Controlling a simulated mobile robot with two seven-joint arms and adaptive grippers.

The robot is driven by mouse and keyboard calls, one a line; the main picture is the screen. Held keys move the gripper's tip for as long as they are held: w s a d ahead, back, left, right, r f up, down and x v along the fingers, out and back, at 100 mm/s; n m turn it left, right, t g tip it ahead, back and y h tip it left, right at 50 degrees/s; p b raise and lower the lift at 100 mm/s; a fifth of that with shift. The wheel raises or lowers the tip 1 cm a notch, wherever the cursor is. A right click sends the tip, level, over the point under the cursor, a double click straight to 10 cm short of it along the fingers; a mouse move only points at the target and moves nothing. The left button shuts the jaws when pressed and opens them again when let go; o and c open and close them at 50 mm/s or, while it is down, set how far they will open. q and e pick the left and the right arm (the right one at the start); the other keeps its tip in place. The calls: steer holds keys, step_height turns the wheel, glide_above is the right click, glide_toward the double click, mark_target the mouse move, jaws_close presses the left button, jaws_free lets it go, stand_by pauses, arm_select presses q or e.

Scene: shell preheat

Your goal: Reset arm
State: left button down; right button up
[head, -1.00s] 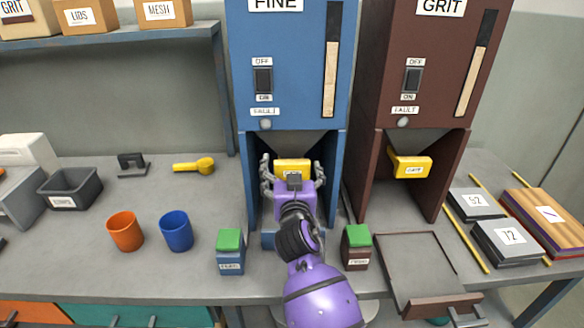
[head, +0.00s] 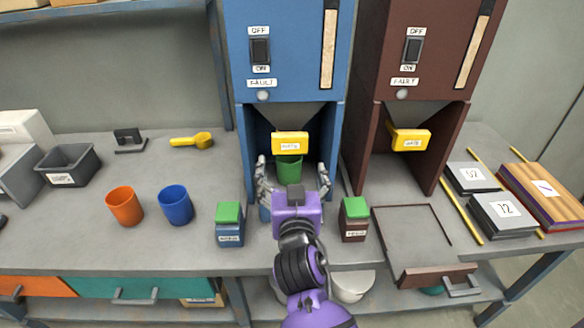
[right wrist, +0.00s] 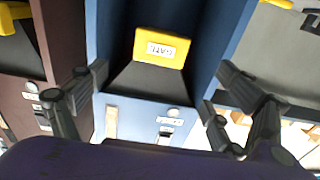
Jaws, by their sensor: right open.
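My right gripper (head: 292,176) is open and empty, with its fingers spread in front of the blue FINE machine (head: 291,60). A green cup (head: 288,172) stands in the machine's bay, beyond the fingers and below the yellow gate handle (head: 290,143). A blue part low in the bay is mostly hidden by my gripper. In the right wrist view, the open fingers (right wrist: 162,72) frame the yellow gate handle (right wrist: 162,48), and nothing is between them. My left gripper is not in view.
Small green-topped boxes flank my right arm: a blue one (head: 230,225) and a brown one (head: 354,219). An orange cup (head: 124,206) and a blue cup (head: 175,205) stand left. The brown GRIT machine (head: 420,60) and a tray (head: 415,236) are right.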

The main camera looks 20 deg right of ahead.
steer(key=s+a+f+n+g+y+p, duration=0.3)
steer(key=s+f+n+g+y+p, duration=0.15)
steer(key=s+f, duration=0.95)
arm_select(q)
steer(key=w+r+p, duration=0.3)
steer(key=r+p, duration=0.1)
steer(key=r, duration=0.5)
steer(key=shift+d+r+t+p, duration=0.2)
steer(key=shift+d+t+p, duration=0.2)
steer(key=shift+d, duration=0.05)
arm_select(e)
steer(key=s+d+f+g, duration=0.2)
steer(key=s+f, duration=0.4)
steer(key=s, duration=0.6)
steer(key=s+d+f+g, duration=0.2)
steer(key=s+f, duration=0.4)
steer(key=s, duration=0.7)
steer(key=shift+s+d+f+m+y, duration=0.2)
steer(key=shift+d+m+y, duration=0.2)
steer(key=shift+m+y, duration=0.05)
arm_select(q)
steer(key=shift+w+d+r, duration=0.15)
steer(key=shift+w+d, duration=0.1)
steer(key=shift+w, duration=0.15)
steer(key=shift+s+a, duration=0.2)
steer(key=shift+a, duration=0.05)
